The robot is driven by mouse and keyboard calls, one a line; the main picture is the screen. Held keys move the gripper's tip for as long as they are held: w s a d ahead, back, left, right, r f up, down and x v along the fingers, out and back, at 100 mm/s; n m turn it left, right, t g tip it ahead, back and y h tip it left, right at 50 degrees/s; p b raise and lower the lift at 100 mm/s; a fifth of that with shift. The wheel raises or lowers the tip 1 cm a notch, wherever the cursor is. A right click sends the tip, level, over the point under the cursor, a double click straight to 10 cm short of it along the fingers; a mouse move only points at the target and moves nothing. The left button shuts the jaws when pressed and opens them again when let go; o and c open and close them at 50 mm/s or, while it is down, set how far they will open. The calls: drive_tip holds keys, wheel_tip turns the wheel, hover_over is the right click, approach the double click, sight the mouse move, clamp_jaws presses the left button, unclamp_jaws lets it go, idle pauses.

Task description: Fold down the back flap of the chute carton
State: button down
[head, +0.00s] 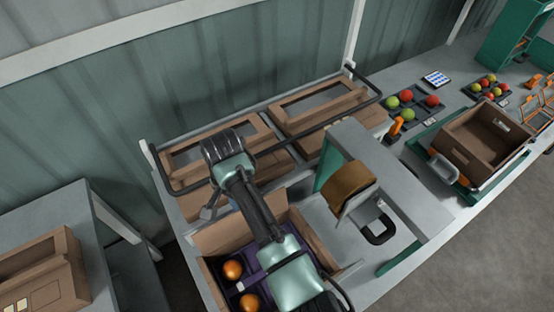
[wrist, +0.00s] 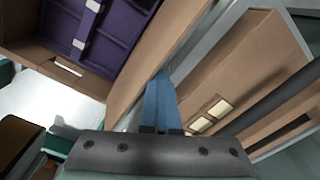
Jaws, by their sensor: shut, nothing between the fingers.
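The open carton (head: 319,249) stands at the front of the bench beside the grey chute, with a purple insert (head: 287,247) and orange tomatoes (head: 233,270) inside. Its back flap (head: 222,231) stands up along the far side. In the wrist view, the flap (wrist: 150,62) runs diagonally beside the purple insert (wrist: 108,40). My gripper (wrist: 161,76) is shut and empty, its blue fingertips at the flap's outer side. I cannot tell whether they touch it. In the head view, my arm crosses over the carton and hides part of it.
Two closed cartons (head: 318,103) with windows lie behind, with a dark rail (head: 310,130) around them. The chute (head: 350,140) stands right of the open carton. Further right are a brown crate (head: 478,165) and trays of tomatoes (head: 405,97). Another carton (head: 40,262) sits on the left table.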

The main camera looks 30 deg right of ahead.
drive_tip(key=shift+s+a+f+g, duration=0.2)
drive_tip(key=shift+s+f+g, duration=0.1)
drive_tip(key=shift+s+f, duration=0.5)
drive_tip(key=shift+s+r+p, duration=0.2)
drive_tip(key=shift+s+p, duration=0.35)
drive_tip(key=shift+p, duration=0.35)
drive_tip(key=shift+s+r+p, duration=0.2)
drive_tip(key=shift+s+p, duration=0.3)
drive_tip(key=shift+p, duration=0.4)
drive_tip(key=shift+s+f, duration=0.15)
drive_tip(key=s+f+p, duration=0.2)
drive_tip(key=s, duration=0.1)
drive_tip(key=s+f+p, duration=0.1)
drive_tip(key=p, duration=0.1)
drive_tip(key=shift+s+d, duration=0.1)
drive_tip(key=shift+s, duration=0.3)
wheel_tip(320, 180, up, 8)
drive_tip(key=p, duration=0.8)
